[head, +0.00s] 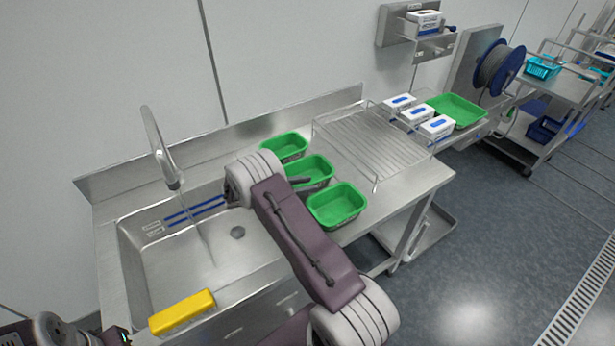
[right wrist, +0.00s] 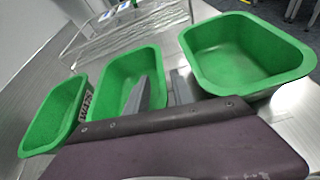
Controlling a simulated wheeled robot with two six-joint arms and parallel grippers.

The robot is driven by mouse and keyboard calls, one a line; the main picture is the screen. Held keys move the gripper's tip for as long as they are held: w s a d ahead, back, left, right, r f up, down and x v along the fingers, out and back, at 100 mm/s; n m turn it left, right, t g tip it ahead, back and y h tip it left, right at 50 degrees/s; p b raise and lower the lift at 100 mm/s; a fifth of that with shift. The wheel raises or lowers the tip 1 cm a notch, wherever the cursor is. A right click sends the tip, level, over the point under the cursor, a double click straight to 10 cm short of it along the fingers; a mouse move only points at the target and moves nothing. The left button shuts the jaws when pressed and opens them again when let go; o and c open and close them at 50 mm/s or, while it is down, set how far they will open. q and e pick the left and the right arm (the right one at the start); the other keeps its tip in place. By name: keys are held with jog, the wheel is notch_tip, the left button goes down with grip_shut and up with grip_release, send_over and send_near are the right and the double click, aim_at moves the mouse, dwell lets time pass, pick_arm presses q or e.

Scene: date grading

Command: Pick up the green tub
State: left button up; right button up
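Three green tubs stand in a row on the steel counter right of the sink: a back tub (head: 284,147), a middle tub (head: 318,171) and a front tub (head: 338,205). My right gripper (head: 306,181) is at the middle tub, partly hidden by my arm. In the right wrist view, its two grey fingers (right wrist: 162,77) are apart, with the middle tub's (right wrist: 118,72) right-hand rim between them in the picture. Whether they touch the rim I cannot tell. Other tubs show at left (right wrist: 52,118) and right (right wrist: 245,50). Part of my left arm shows at bottom left; its fingers are out of view.
A tap (head: 160,150) stands over the sink (head: 160,270). A yellow block (head: 182,312) lies at the sink's front edge. A wire rack (head: 365,140) is behind the tubs. White-and-blue boxes (head: 416,114) and a green tray (head: 456,109) are further right.

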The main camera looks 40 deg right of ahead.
aim_at(314, 182)
jog(key=x, duration=0.3)
jog(key=shift+a, duration=0.1)
grip_shut()
dwell(1.2)
